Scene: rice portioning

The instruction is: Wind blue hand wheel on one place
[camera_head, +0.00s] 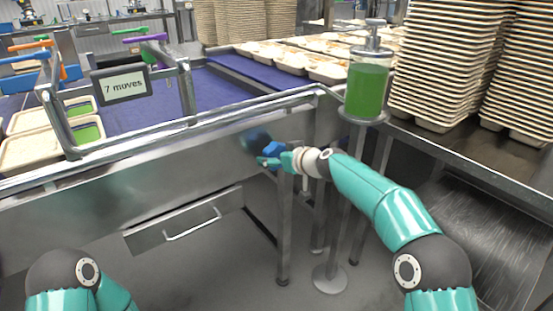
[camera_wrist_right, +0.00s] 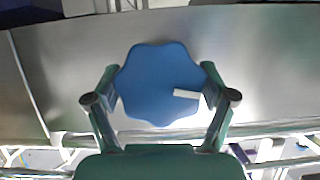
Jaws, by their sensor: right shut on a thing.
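The blue hand wheel (camera_head: 256,141) is on the steel front panel below the conveyor, left of the green dispenser. In the right wrist view the wheel (camera_wrist_right: 158,82) has a lobed edge and a white mark pointing to the right. My right gripper (camera_head: 270,158) reaches it from the right, and in the wrist view its two fingers (camera_wrist_right: 160,95) are shut on the wheel's left and right sides. The wheel's mount is hidden behind it. Of my left arm only teal and dark links show at the lower left; its gripper is out of view.
A sign reading "7 moves" (camera_head: 125,86) hangs on the rail above. A green liquid dispenser (camera_head: 367,92) stands on a post right of the wheel. Stacked trays (camera_head: 447,60) fill the right side. A drawer handle (camera_head: 193,224) sticks out at lower left. A table leg (camera_head: 284,235) stands below the wheel.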

